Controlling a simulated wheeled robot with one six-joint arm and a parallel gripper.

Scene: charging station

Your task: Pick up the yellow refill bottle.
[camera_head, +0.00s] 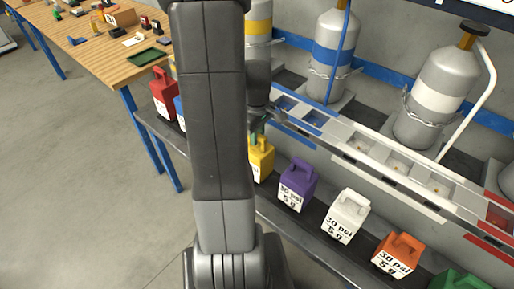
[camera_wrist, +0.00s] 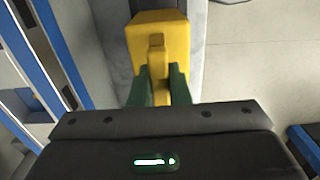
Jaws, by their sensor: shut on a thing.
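The yellow refill bottle (camera_head: 261,158) stands on the dark shelf, in a row with other refill bottles, partly hidden by my arm in the head view. In the wrist view the yellow bottle (camera_wrist: 158,35) is at top centre, with its handle between the two green fingers. My gripper (camera_wrist: 167,85) is shut on that handle. In the head view only a bit of my gripper (camera_head: 258,130) shows just above the bottle. I cannot tell whether the bottle's base touches the shelf.
Purple (camera_head: 298,184), white (camera_head: 346,215) and orange (camera_head: 397,254) bottles stand to the right on the shelf; a red one (camera_head: 164,92) is to the left. A rail with trays (camera_head: 390,172) and grey cylinders (camera_head: 437,95) are behind. A wooden table (camera_head: 110,50) is at upper left.

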